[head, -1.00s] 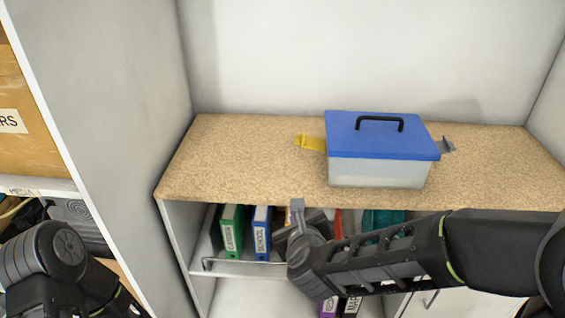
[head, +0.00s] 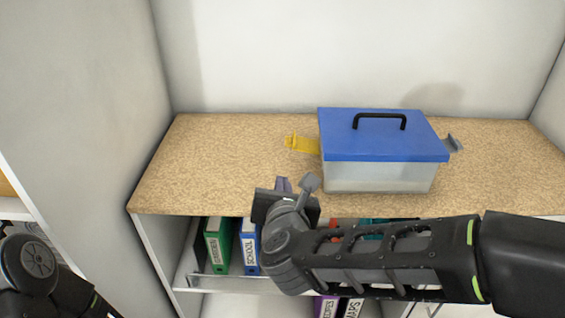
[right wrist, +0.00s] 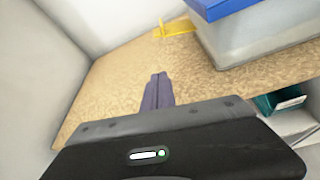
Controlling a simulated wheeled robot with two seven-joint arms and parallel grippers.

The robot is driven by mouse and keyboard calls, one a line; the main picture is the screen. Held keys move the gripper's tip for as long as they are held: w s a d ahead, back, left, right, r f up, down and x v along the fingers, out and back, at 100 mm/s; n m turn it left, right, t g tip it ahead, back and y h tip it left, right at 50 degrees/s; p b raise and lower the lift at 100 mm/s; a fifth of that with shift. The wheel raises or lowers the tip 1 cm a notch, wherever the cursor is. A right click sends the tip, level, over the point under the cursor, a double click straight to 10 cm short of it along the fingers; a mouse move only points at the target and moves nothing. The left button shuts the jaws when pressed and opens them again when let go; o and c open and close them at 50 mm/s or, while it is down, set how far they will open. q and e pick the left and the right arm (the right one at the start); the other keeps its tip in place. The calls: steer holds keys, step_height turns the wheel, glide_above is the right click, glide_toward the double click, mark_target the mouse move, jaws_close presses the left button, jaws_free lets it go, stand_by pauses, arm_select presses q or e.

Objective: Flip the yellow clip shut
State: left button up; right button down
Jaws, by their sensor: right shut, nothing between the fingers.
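The yellow clip (head: 302,144) sticks out flat from the left side of the clear storage box (head: 378,177) with a blue lid (head: 380,140). It stands open, swung away from the box. In the right wrist view the yellow clip (right wrist: 175,28) is at the top, beyond my fingertips. My right gripper (head: 283,184) is at the shelf's front edge, in front of and below the clip, apart from it. Its fingers (right wrist: 157,80) are closed together and empty. My left arm shows at the lower left; its gripper is out of the picture.
A grey clip (head: 453,144) sticks out on the box's right side. The box has a black handle (head: 380,116) on its lid. The speckled shelf top (head: 215,160) is clear left of the box. Binders (head: 218,245) stand on the shelf below. A side wall bounds the left.

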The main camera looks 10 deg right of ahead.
mark_target(303, 141)
steer(key=x, duration=0.9)
steer(key=r+p, duration=0.1)
steer(key=r, duration=0.1)
steer(key=d+r+p, duration=0.1)
steer(key=shift+w+p, duration=0.25)
steer(key=shift+p, duration=0.1)
steer(key=shift+r, duration=0.3)
